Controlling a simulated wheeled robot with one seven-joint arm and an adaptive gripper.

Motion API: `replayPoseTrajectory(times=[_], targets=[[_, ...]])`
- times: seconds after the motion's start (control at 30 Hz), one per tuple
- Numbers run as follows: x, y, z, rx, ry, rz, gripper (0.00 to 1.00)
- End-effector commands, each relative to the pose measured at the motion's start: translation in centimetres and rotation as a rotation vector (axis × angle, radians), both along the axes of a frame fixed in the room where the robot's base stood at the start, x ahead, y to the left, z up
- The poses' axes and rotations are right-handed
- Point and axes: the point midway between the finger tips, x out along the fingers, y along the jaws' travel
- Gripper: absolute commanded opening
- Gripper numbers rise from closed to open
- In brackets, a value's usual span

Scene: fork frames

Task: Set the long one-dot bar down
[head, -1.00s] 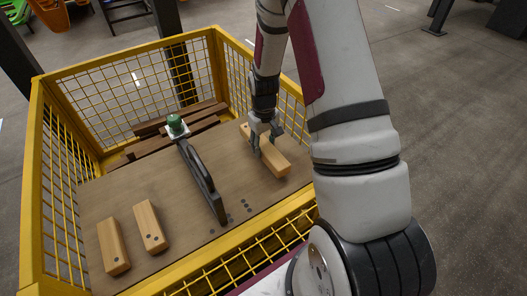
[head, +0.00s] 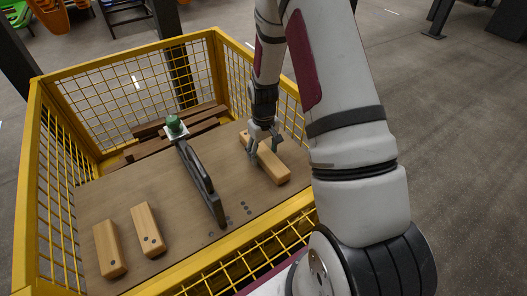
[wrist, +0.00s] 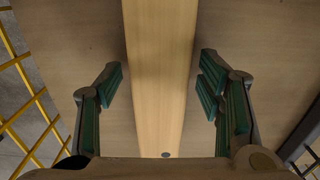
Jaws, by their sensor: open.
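The long pale wooden bar (head: 272,165) lies on the brown board at the right, past the dark upright piece. My gripper (head: 264,148) is above and around the bar, with its fingers spread. In the wrist view the bar (wrist: 160,70) runs up the middle between the two green-padded fingers (wrist: 165,88), with a gap on each side. One dark dot shows at its near end. The bar appears to rest flat on the board; its underside is hidden.
The board (head: 185,215) sits inside a yellow mesh cage (head: 265,240). Two shorter bars lie at the left, a one-dot bar (head: 110,248) and a two-dot bar (head: 148,229). Dark planks (head: 190,124) lie behind.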

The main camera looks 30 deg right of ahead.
Motion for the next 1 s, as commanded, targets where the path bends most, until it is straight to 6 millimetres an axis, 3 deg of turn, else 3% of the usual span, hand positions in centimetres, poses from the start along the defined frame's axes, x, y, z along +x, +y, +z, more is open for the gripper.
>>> replayPoseTrajectory(times=[0.17,0.5,0.87,1.0], targets=[[0.1,0.0,2.3,-0.001,-0.004,0.000,0.61],[0.1,0.0,9.2,-0.001,-0.003,0.000,0.61],[-0.1,0.2,12.9,-0.001,-0.002,0.001,0.61],[-0.9,1.5,16.3,-0.004,-0.009,0.001,0.61]])
